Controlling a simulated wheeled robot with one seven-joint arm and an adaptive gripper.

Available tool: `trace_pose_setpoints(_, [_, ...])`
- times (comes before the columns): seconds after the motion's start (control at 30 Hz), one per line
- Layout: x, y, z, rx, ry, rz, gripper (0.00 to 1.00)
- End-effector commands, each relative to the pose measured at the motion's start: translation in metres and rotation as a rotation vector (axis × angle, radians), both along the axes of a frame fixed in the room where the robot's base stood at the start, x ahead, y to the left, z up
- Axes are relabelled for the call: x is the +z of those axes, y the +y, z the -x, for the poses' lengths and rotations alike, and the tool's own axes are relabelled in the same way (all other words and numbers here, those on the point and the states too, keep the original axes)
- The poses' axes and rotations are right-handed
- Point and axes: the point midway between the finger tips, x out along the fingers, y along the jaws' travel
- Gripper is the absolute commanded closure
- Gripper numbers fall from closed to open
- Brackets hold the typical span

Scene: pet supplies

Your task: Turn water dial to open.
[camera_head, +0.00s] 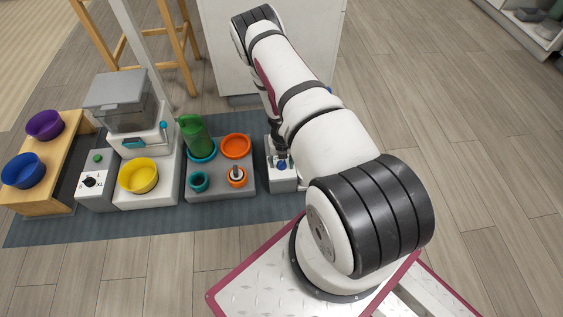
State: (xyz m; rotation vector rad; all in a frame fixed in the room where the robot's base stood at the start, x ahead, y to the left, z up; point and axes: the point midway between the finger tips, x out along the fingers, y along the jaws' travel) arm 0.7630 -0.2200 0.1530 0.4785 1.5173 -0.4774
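A small white box (282,181) stands at the right end of the dark mat and bears a blue knob (282,164), which appears to be the water dial. My gripper (280,153) points down right at the blue knob, with its dark fingers just above or around it. The fingers are small and partly hidden by my arm, so I cannot tell whether they touch or grip the knob. The knob's setting is too small to read.
Farther left are a feeder (118,95), yellow bowl (138,175) and control box (94,188) with a black dial. A white cabinet (222,55) stands behind.

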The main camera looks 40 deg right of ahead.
Motion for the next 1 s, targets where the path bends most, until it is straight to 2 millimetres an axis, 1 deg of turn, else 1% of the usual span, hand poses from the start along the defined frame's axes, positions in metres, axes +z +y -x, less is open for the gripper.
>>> trace_pose_setpoints(0.17, [0.002,0.000,0.000,0.001,0.001,0.001,0.47])
trace_pose_setpoints(0.27, [0.010,-0.001,-0.001,0.001,-0.001,0.002,0.47])
trace_pose_setpoints(0.37, [0.026,-0.001,-0.001,0.001,-0.002,0.003,0.47])
trace_pose_setpoints(0.6, [0.075,0.000,-0.001,0.003,-0.002,0.003,0.47])
trace_pose_setpoints(0.7, [0.093,0.000,-0.001,0.001,-0.002,0.001,0.47])
trace_pose_setpoints(0.83, [0.109,0.000,-0.001,0.002,-0.001,0.001,0.47])
trace_pose_setpoints(1.0, [0.119,0.000,0.000,0.000,0.000,0.000,0.47])
